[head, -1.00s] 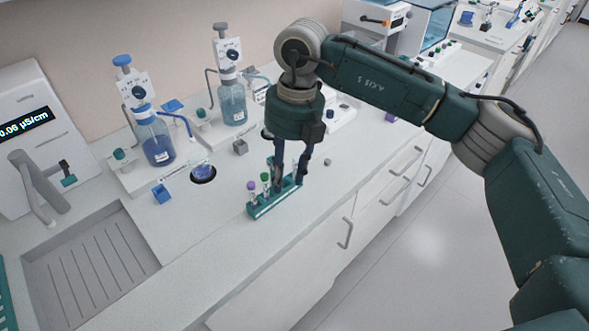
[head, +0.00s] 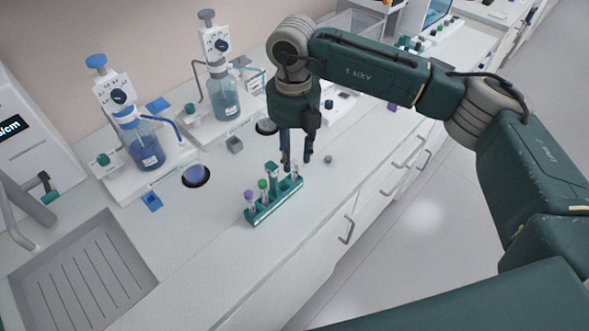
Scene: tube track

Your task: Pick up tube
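A small green tube rack (head: 270,211) stands on the bench near its front edge. It holds a purple-capped tube (head: 250,197) at its left end and a green-capped tube (head: 263,186) beside it. A teal top (head: 272,169) rises behind these. A pale tube (head: 295,172) shows at the right end, partly hidden by a finger. My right gripper (head: 297,160) points down over the right end of the rack. Its two dark fingers are apart, and I see nothing clamped between them. My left gripper is not in view.
A sink (head: 82,275) is at lower left.

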